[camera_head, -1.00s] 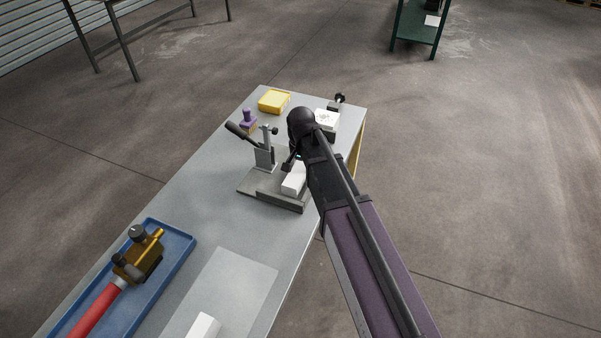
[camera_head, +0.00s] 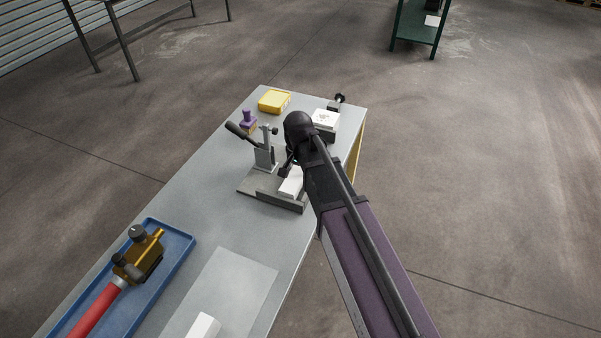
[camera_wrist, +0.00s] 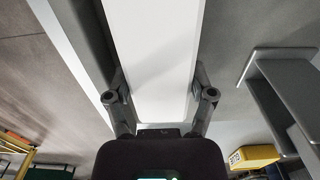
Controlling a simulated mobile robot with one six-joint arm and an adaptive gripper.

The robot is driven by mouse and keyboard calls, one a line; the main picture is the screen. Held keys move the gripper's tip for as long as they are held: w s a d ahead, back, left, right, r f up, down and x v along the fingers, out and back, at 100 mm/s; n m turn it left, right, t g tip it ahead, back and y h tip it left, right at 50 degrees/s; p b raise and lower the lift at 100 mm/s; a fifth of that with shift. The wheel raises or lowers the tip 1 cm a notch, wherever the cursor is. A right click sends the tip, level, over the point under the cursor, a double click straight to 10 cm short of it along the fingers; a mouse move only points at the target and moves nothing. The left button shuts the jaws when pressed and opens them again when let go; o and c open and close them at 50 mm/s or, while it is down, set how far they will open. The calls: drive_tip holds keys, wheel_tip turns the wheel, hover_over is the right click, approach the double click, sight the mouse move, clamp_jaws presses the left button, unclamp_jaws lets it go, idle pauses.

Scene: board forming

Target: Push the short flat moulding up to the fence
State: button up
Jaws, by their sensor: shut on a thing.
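The short flat moulding, a white block (camera_head: 289,184), lies on the grey base plate of the lever press, close behind the raised fence (camera_head: 284,202) along its near edge. In the wrist view the moulding (camera_wrist: 158,50) runs between the two fingers of my gripper (camera_wrist: 163,105), which is shut on its sides. In the head view my gripper (camera_head: 287,167) is partly hidden by my own arm. In the wrist view a grey bar, seemingly the fence (camera_wrist: 82,35), runs along the moulding's left side with a dark strip between; I cannot tell whether they touch.
The press column and lever (camera_head: 263,155) stand left of my gripper. A yellow box (camera_head: 274,101), a purple-handled stamp (camera_head: 248,121) and a white-topped block (camera_head: 325,120) are farther back. A blue tray (camera_head: 178,253) with a red-handled tool is at the near left.

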drive_tip(key=shift+s+a, duration=0.1)
drive_tip(key=shift+s, duration=0.15)
drive_tip(key=o, duration=1.2)
drive_tip(key=shift+o, duration=0.2)
drive_tip(key=shift+r, duration=0.1)
